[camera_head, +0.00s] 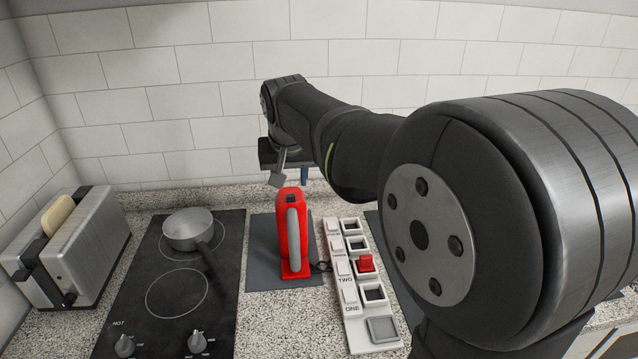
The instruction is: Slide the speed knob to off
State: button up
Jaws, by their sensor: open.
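A red hand mixer (284,234) with a grey handle stands upright on a dark grey mat. A small dark piece (291,199), possibly the speed knob, shows near its top; its setting is too small to read. My gripper (291,181) is above and just behind the mixer's top, with its fingers apart and nothing seen between them. I cannot tell whether a finger touches the mixer. My arm hides part of the gripper.
A white panel (355,322) with labels, dark square slots and a red block (366,263) lies right of the mixer. A black stove (141,300) with a grey pan (189,229) and a toaster (88,245) are left. A tiled wall is behind.

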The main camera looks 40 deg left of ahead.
aim_at(291, 196)
jog(key=x, duration=0.5)
jog(key=shift+f, duration=0.35)
grip_shut()
